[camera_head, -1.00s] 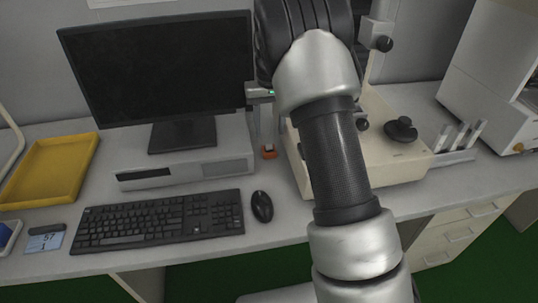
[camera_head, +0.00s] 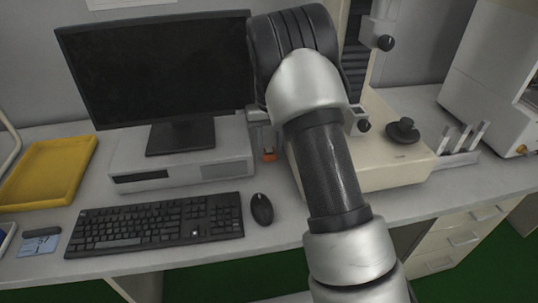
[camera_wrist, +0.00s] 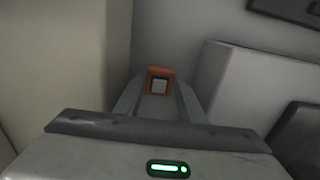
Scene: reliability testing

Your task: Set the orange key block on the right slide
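The orange key block (camera_wrist: 149,76) is a small orange frame with a pale square in its middle. In the wrist view it sits between the tips of my gripper (camera_wrist: 160,88), with one finger along each side. I cannot tell whether the fingers press on it or leave a small gap. In the head view the block (camera_head: 269,155) shows low beside the computer case, just under my downward-pointing gripper (camera_head: 262,140), which is partly hidden by my arm. I cannot make out the right slide; my arm covers part of the bench.
A monitor (camera_head: 155,70) stands on a computer case (camera_head: 182,172) left of the block. A keyboard (camera_head: 153,225) and mouse (camera_head: 262,209) lie in front. A large beige instrument (camera_head: 385,172) stands close on the right, leaving a narrow gap. A yellow tray (camera_head: 48,170) lies far left.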

